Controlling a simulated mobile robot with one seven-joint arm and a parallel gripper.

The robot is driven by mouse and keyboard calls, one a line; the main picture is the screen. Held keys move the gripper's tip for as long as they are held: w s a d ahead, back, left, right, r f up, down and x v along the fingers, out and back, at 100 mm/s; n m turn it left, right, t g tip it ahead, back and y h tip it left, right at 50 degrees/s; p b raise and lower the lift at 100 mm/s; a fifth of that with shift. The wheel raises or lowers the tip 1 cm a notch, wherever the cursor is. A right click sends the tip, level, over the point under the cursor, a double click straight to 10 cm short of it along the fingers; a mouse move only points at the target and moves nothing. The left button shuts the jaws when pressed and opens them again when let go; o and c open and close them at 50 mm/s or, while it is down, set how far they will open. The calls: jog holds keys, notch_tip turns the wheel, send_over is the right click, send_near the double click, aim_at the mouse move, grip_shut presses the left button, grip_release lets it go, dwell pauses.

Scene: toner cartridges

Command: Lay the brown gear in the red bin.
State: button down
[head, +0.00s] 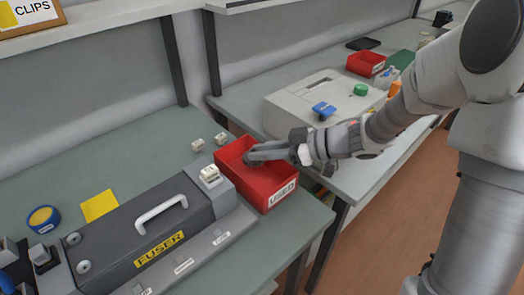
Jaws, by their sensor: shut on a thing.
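A red bin (266,187) marked USED stands on the near green-topped table, right of the fuser unit. My gripper (252,156) reaches in from the right, with its fingers over the open top of this bin. It is shut on a small dark thing at the fingertips, which I take as the brown gear; the fingers hide most of it and its colour is hard to tell. I cannot tell whether it touches the bin floor. A second red bin (366,64) stands farther back on the other table.
The grey fuser unit (140,235) with a white handle sits just left of the near bin. Small white blocks (198,145) lie behind it. A pale printer (310,105) with a blue part (323,109) stands beyond the gap between tables.

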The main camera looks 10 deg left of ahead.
jog(key=c, duration=0.7)
grip_release()
